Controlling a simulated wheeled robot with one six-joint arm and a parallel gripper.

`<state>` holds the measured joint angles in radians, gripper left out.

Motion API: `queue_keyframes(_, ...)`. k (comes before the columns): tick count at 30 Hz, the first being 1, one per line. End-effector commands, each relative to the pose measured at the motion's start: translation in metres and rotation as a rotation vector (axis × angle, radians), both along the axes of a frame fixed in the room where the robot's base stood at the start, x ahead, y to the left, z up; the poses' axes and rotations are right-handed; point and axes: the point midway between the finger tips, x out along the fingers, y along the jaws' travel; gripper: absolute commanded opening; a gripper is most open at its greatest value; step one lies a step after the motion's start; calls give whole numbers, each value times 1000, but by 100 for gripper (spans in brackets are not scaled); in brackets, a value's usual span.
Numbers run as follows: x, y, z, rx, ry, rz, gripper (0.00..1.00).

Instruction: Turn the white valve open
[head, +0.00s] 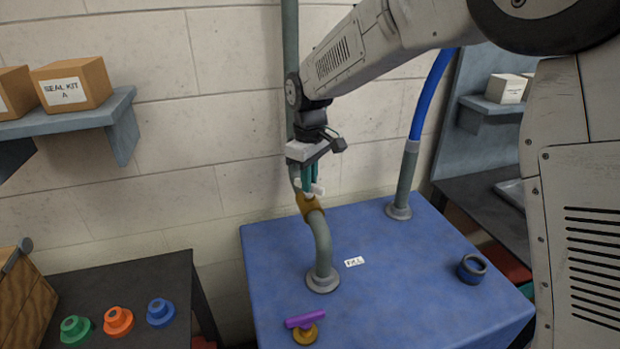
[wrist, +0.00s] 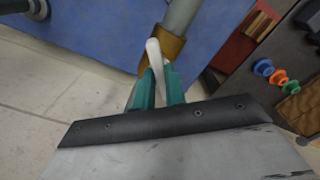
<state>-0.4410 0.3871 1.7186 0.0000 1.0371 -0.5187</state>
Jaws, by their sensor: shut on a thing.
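The white valve handle (head: 317,188) is at the brass valve body (head: 311,208) on the grey bent pipe (head: 323,248) above the blue bench. My gripper (head: 310,178) reaches down to it with teal fingers. In the wrist view, the white handle (wrist: 153,55) lies between the two fingers of my gripper (wrist: 159,80), which are shut on it. The brass body (wrist: 168,48) shows just beyond. The fingers hide part of the handle, and I cannot tell its exact angle to the pipe.
Green (head: 75,329), orange (head: 118,321) and blue (head: 161,313) knobs sit on the left table. A wall stands close behind.

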Motion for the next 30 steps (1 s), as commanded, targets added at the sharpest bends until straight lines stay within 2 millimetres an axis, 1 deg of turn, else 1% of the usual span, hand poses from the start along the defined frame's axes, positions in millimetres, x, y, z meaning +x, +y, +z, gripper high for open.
queue_keyframes(6, 1, 1, 2, 2, -5, -205, 0)
queue_keyframes(15, 2, 1, 2, 4, -6, -461, 0)
queue_keyframes(22, 2, 0, 2, 4, -6, -599, 0)
queue_keyframes(30, 2, 1, 2, 5, -7, -680, 0)
